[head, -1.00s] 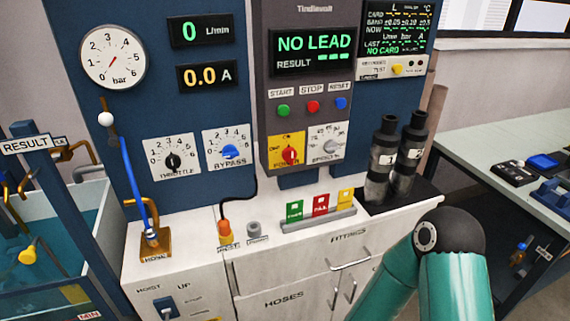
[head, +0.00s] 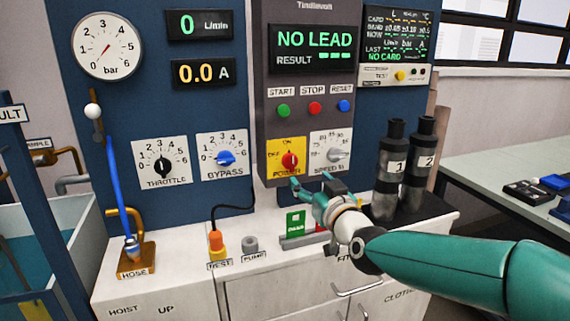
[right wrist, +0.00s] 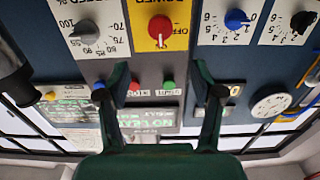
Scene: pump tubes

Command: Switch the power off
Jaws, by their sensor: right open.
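The red power knob (head: 290,160) sits on a yellow plate (head: 273,148) low on the grey control box. It stands upright, its handle in line with the ON mark at the top; OFF is on the left. My right gripper (head: 312,187) is open and empty, just below and right of the knob, apart from it. In the right wrist view, which is upside down, the knob (right wrist: 160,28) lies beyond the gap between the spread fingers of the gripper (right wrist: 162,78). My left gripper is not in view.
The speed dial (head: 335,154) is right beside the power plate. Start, stop and reset buttons (head: 314,107) are above. Two dark cylinders (head: 392,165) stand to the right of the gripper. A card rack (head: 292,242) is below it, partly hidden. The lit display (head: 314,40) reads NO LEAD.

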